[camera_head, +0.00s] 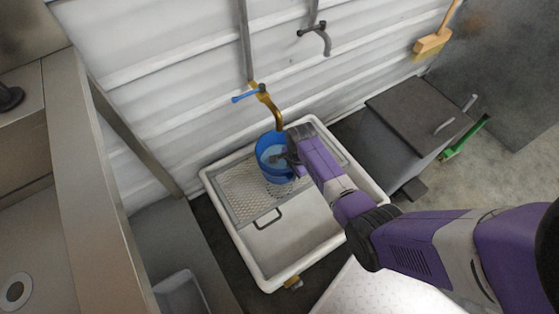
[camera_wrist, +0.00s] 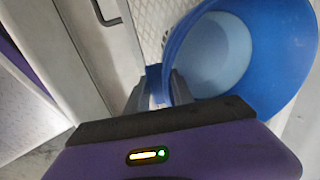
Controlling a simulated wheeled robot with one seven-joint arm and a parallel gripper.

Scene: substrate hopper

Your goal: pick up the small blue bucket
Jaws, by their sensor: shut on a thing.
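The small blue bucket (camera_head: 270,148) is under the brass tap, over the perforated grate of the white sink. Its open top and pale inside show. In the wrist view the bucket (camera_wrist: 270,85) fills the upper right, its mouth facing the camera. My gripper (camera_head: 286,158) reaches it from the right in the head view. In the wrist view my gripper (camera_wrist: 155,90) has its two dark fingers closed on a blue part at the bucket's left side. Whether the bucket's base touches the grate cannot be told.
The white sink (camera_head: 268,275) has a grate (camera_head: 242,192) with a handle (camera_head: 267,219). The brass tap (camera_head: 270,103) with a blue lever hangs close behind the bucket. A dark lidded bin (camera_head: 415,115) stands right of the sink. A steel counter (camera_head: 85,190) is at left.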

